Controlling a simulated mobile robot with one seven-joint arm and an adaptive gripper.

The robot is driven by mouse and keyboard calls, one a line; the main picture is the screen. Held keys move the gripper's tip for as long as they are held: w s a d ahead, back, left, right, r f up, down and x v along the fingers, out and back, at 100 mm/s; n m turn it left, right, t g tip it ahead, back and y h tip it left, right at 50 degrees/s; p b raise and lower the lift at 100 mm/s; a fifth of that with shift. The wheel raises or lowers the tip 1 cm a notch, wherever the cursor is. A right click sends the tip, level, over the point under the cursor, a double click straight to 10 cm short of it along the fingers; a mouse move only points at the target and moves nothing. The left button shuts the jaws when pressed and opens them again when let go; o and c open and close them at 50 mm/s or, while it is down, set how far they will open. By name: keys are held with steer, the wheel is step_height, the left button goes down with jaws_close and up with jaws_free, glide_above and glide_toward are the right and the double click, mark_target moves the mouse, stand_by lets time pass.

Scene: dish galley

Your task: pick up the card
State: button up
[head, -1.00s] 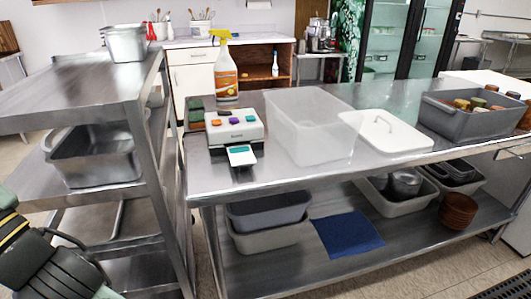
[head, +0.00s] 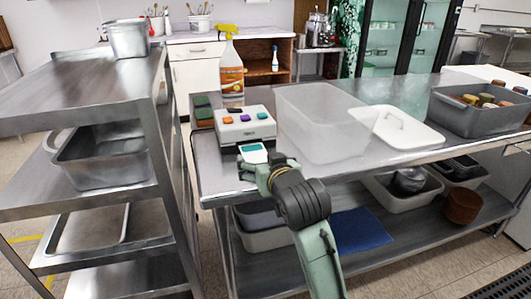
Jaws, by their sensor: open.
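The card (head: 252,149) is white with a teal patch. It sticks out from the front of a white box with coloured buttons (head: 244,124), near the left front edge of the steel table. My gripper (head: 263,168) is just in front of the card in the head view and covers its near end. It is open. The fingertips are small and partly hidden by my wrist, so I cannot tell whether they touch the card or lie around it.
A spray bottle (head: 230,75) and sponges (head: 202,108) stand behind and left of the box. A clear tub (head: 318,125), a white lid (head: 410,130) and a grey bin (head: 480,115) occupy the table to the right. A steel shelf unit (head: 90,90) stands close on the left.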

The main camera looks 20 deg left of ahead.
mark_target(254, 153)
steer(key=p+x, duration=0.1)
steer(key=x, duration=0.4)
steer(key=shift+a, duration=0.1)
steer(key=x, duration=0.1)
steer(key=p+x, duration=0.1)
steer(key=x, duration=0.3)
steer(key=shift+s+f+p, duration=0.15)
steer(key=shift+f+p, duration=0.15)
steer(key=shift+c, duration=0.4)
steer(key=c, duration=0.8)
steer(key=shift+r, duration=0.1)
